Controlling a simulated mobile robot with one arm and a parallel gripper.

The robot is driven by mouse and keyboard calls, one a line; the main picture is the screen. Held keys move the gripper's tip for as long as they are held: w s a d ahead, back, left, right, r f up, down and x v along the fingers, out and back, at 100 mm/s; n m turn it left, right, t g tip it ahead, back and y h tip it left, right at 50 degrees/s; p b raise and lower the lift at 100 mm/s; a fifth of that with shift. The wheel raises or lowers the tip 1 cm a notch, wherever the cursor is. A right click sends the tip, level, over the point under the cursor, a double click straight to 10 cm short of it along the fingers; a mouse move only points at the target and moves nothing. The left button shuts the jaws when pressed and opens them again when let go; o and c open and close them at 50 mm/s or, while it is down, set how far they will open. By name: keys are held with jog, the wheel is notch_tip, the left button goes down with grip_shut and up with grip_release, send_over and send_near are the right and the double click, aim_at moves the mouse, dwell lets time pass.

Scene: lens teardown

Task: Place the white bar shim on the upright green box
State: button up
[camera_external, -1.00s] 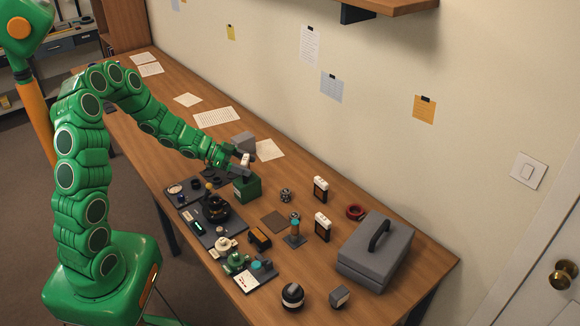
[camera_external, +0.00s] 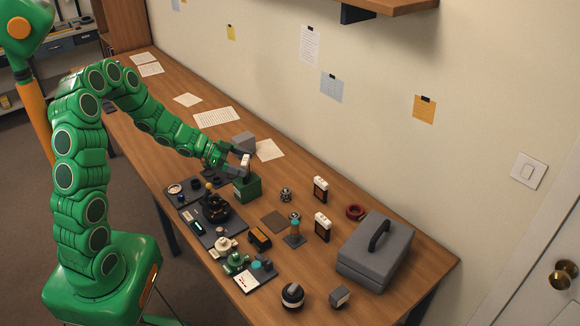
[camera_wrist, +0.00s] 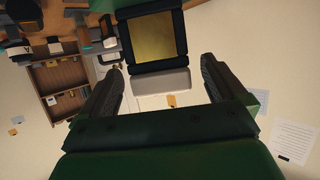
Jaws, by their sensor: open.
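The green box (camera_external: 248,189) stands on the table, below and just beside my gripper (camera_external: 237,169) in the external view. A small white piece (camera_external: 245,160) shows at the fingers above the box; whether it touches the box cannot be told. In the wrist view, my gripper (camera_wrist: 163,88) is open. A pale bar (camera_wrist: 160,83), which looks like the white bar shim, lies between its fingers with a gap on each side. It runs along the edge of a dark-framed piece with a gold panel (camera_wrist: 154,36). The fingers and wrist partly hide the box top.
Two black frames with white tops (camera_external: 321,190) (camera_external: 323,228) stand to the right. Trays with dark parts (camera_external: 228,241) lie in front of the box. A grey case (camera_external: 375,252) is at the right end.

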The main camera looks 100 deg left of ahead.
jog(key=v, duration=1)
jog(key=shift+s, duration=0.3)
jog(key=shift+r, duration=0.15)
jog(key=w+r+g+y, duration=0.1)
jog(key=w, duration=0.2)
jog(key=w+a+r+g+y, duration=0.1)
jog(key=w+r+g+y, duration=0.1)
jog(key=w, duration=0.2)
jog(key=w+a+r+g+y, duration=0.1)
jog(key=w, duration=0.2)
jog(key=shift+w+r+y, duration=0.35)
jog(key=shift+r+y, duration=0.05)
jog(key=d+r+n+g+y, duration=0.1)
jog(key=d+r+g, duration=0.15)
jog(key=d, duration=0.65)
jog(key=d+r+n+g, duration=0.1)
jog(key=d+r+g, duration=0.15)
jog(key=d, duration=0.75)
jog(key=s+d+g+h, duration=0.2)
jog(key=s+d, duration=0.4)
jog(key=d, duration=0.3)
jog(key=s+d+m+g+h, duration=0.1)
jog(key=s+d+g+h, duration=0.1)
jog(key=s+d, duration=0.4)
jog(key=s+d+m+g+h, duration=0.1)
jog(key=s+d, duration=0.5)
jog(key=d, duration=0.8)
jog(key=shift+s+d+f+g+h, duration=0.15)
jog(key=shift+d+g+h, duration=0.2)
jog(key=shift+g, duration=0.35)
